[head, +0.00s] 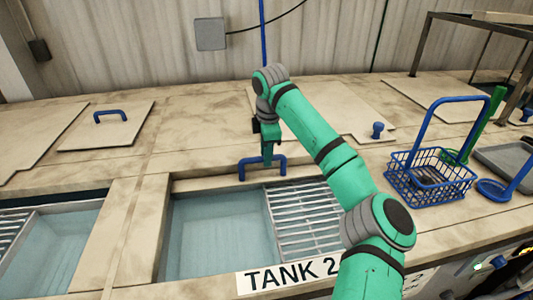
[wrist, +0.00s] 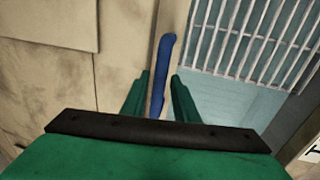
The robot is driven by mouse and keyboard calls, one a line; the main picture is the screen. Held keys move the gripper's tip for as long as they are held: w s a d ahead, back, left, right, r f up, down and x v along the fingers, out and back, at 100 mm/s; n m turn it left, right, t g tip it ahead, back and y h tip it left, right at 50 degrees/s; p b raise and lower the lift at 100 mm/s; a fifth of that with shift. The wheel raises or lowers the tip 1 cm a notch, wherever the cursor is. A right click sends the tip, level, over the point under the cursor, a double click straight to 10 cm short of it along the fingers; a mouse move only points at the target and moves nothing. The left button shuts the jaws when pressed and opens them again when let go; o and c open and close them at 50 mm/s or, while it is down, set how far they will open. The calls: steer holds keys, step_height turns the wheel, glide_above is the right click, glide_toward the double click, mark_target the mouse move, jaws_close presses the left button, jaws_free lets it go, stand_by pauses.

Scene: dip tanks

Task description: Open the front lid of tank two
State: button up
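Tank two, marked by its "TANK 2" label (head: 290,275), has its front opening uncovered, showing pale blue water (head: 215,235) and a metal grating (head: 305,215) at its right. A blue handle (head: 249,160) stands on a narrow beige strip of lid (head: 215,183) along the rear edge of this opening. The rest of that lid cannot be made out. My gripper (head: 267,160) points down at the handle.
A blue wire basket (head: 430,180) with a tall handle stands on the deck at right. A blue knob (head: 377,130) is behind it to the left. Another lid with a blue handle (head: 110,114) lies at far left. The neighbouring tank (head: 60,245) is open at lower left.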

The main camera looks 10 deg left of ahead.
steer(key=shift+o, duration=0.3)
steer(key=shift+d+r, duration=0.1)
steer(key=shift+d, duration=0.25)
steer(key=shift+a+r, duration=0.1)
steer(key=shift+r, duration=0.1)
step_height(320, 180, up, 10)
steer(key=s, duration=0.2)
steer(key=shift+d, duration=0.4)
